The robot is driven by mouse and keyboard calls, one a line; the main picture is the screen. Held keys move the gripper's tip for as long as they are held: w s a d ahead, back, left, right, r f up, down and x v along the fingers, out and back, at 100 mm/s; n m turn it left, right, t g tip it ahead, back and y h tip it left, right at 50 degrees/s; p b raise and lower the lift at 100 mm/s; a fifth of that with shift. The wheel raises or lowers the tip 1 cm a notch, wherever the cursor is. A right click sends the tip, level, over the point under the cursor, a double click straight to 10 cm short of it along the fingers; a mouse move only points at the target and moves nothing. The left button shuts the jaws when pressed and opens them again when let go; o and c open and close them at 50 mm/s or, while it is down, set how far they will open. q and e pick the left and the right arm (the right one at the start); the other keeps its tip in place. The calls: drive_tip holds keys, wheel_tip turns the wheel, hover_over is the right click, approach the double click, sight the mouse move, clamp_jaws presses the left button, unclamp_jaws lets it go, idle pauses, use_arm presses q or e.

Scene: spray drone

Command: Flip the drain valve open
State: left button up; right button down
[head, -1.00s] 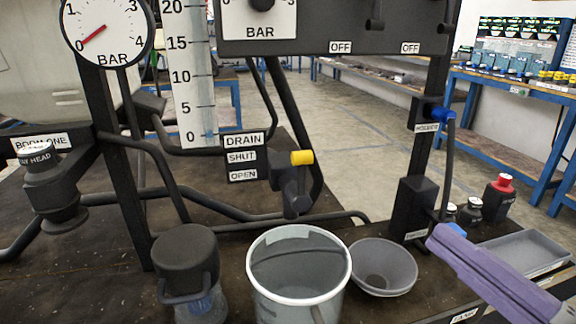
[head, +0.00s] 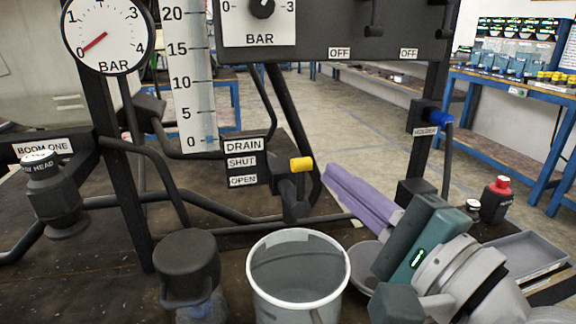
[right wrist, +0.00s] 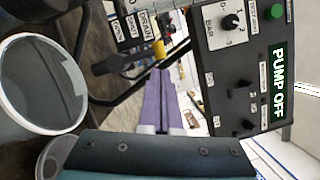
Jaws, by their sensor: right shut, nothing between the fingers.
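The drain valve (head: 290,185) is a dark body with a yellow-tipped lever (head: 301,164), right of labels reading DRAIN, SHUT and OPEN (head: 243,180). The yellow tip stands level with the SHUT label. The valve also shows in the right wrist view, with its yellow tip (right wrist: 159,48) beyond my fingers. My right gripper (head: 333,172) has purple fingers that are shut and empty. Its tips are a little to the right of the yellow tip and slightly lower in the head view, apart from it. My left gripper is not in view.
A grey bucket with a white rim (head: 298,302) stands below the valve. A grey bowl (head: 364,258) is partly hidden behind my right gripper. Black pipes and posts surround the valve. A control panel (right wrist: 238,70) stands close on the right in the right wrist view.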

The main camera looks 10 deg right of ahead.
drive_tip(key=shift+w+a, duration=0.1)
drive_tip(key=shift+a, duration=0.05)
drive_tip(key=shift+r, duration=0.1)
drive_tip(key=shift+a+r+n+p, duration=0.1)
drive_tip(key=shift+a+n+p, duration=0.1)
drive_tip(key=shift+n+p, duration=0.25)
drive_tip(key=shift+a+r+n+p, duration=0.15)
drive_tip(key=shift+n+p, duration=0.1)
drive_tip(key=shift+p, duration=0.2)
